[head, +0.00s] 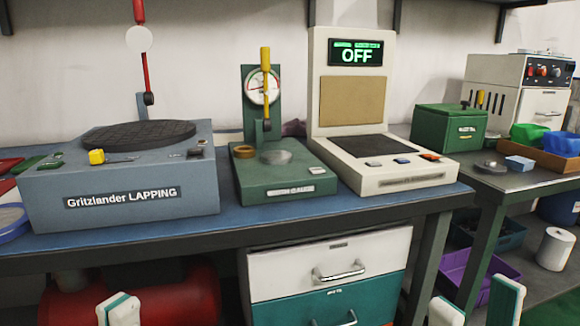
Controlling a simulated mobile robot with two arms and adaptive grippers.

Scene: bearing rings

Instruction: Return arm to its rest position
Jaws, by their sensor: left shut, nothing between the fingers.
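My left gripper (118,309) shows at the bottom left edge of the head view, below the front edge of the blue-topped bench (150,240). Its pale fingertips with green edges are together, with nothing between them. My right gripper (477,306) shows at the bottom right, with its two fingertips apart and nothing seen between them. Both grippers are cut off by the lower picture edge, and the arms behind them are out of view. Neither gripper visibly touches anything.
On the bench stand a grey lapping machine (120,185), a green dial gauge stand (280,180) with a brass ring (243,151), and a cream machine reading "OFF" (355,52). Drawers (330,268) sit below. A side table (500,183) at right holds a green box (450,128).

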